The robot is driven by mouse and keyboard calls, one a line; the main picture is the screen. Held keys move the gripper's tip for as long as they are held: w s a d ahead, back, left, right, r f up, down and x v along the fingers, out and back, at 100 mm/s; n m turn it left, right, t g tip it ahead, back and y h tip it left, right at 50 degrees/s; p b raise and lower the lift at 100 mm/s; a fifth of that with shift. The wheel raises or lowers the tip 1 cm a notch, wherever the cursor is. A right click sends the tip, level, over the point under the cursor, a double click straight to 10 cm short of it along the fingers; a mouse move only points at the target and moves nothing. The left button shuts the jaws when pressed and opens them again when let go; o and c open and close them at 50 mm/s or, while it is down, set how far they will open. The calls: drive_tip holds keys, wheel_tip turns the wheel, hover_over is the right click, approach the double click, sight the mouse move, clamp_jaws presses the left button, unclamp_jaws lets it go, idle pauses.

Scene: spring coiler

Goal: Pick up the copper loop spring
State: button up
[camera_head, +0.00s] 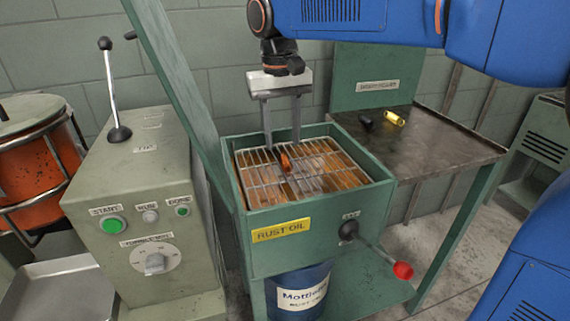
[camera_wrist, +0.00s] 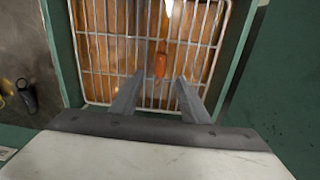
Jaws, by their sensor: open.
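A small copper-coloured piece (camera_head: 286,162), which looks like the copper loop spring, lies on the wire rack (camera_head: 332,165) of the green tank labelled RUST OIL. In the wrist view the spring (camera_wrist: 161,62) is a short orange-copper shape on the rack bars. Its loops are too small to make out. My gripper (camera_head: 282,146) is open and points down over the rack, close to the spring. In the wrist view my gripper (camera_wrist: 160,78) has its fingertips on either side of the line to the spring, with nothing between them. I cannot tell the exact height gap.
The green tank's walls (camera_head: 330,232) rise around the rack, and a green post (camera_head: 175,85) slants up at its left. A lever with a red knob (camera_head: 403,270) sticks out in front. A dark side table (camera_head: 440,145) holds a black piece (camera_head: 366,122) and a brass-yellow piece (camera_head: 394,118).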

sight(284, 157)
drive_tip(key=shift+d+f, duration=0.15)
drive_tip(key=shift+f, duration=2.6)
drive_tip(key=shift+c, duration=0.7)
clamp_jaws()
